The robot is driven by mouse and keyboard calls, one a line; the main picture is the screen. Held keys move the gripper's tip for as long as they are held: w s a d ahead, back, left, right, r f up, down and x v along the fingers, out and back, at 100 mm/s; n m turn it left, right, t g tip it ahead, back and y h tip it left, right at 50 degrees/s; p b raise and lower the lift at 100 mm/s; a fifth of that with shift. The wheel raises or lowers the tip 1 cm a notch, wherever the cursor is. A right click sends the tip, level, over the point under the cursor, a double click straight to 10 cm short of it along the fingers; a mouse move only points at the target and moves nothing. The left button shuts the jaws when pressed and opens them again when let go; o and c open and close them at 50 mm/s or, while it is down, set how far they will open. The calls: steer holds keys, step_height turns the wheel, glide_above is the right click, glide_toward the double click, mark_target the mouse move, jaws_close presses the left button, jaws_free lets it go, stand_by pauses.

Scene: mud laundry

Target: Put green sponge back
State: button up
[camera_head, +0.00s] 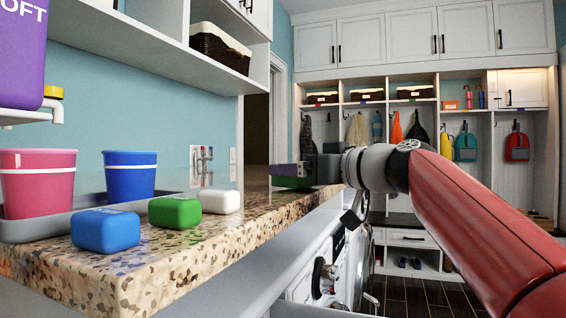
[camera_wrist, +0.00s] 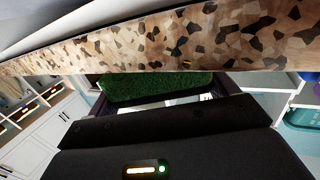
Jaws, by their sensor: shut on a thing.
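My gripper (camera_head: 292,175) is at the far part of the speckled countertop in the head view, near its front edge. It is shut on the green sponge (camera_wrist: 155,88), which shows rough and dark green between the fingers in the wrist view. In the head view only a thin green strip of the sponge (camera_head: 290,183) shows at the gripper. The sponge is close to the countertop; I cannot tell whether it touches it.
The speckled countertop (camera_head: 130,275) bears a blue block (camera_head: 105,231), a green block (camera_head: 174,213) and a white block (camera_head: 220,202). Behind them a grey tray (camera_head: 35,229) holds a pink cup (camera_head: 38,180) and a blue cup (camera_head: 130,174). The counter's middle is clear.

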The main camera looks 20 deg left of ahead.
steer(key=p+x, duration=0.2)
steer(key=x, duration=0.3)
steer(key=shift+r, duration=0.2)
steer(key=shift+d+f, duration=0.15)
steer(key=shift+f, duration=0.05)
steer(key=shift+f, duration=0.15)
steer(key=shift+f+b, duration=0.1)
steer(key=shift+b, duration=0.25)
steer(key=o, duration=0.8)
steer(key=shift+c, duration=0.2)
steer(key=shift+r+p, duration=0.25)
steer(key=shift+p, duration=0.05)
steer(key=shift+s+d, duration=0.15)
steer(key=shift+d, duration=0.15)
steer(key=b+v, duration=0.4)
steer(key=v, duration=0.7)
steer(key=shift+s+d, duration=0.15)
